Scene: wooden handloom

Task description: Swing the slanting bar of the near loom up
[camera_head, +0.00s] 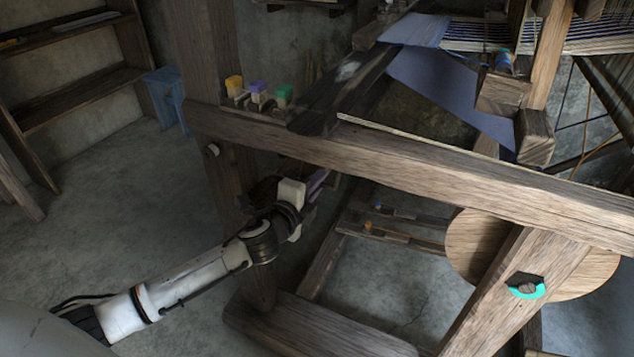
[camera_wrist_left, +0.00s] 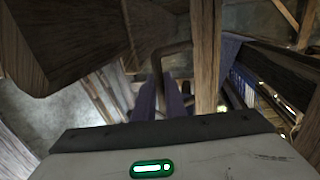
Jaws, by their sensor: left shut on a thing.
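The near loom (camera_head: 400,160) is a brown wooden frame with a long beam crossing in front of me. My left gripper (camera_head: 319,183) reaches below this beam from the left; it also shows in the left wrist view (camera_wrist_left: 172,100). Its purple fingers are shut on a dark, thin bent rod (camera_wrist_left: 160,65), beside an upright-looking wooden bar (camera_wrist_left: 205,55). Most of the rod is hidden in the head view. A dark slanting board (camera_head: 345,85) rises behind the beam; I cannot tell whether the rod joins it. My right gripper is out of view.
A wooden disc (camera_head: 470,250) sits behind a slanting post (camera_head: 505,285) bearing a teal arc (camera_head: 527,291). Shelves (camera_head: 80,97) and a blue stool (camera_head: 168,90) stand left. The floor at left is clear.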

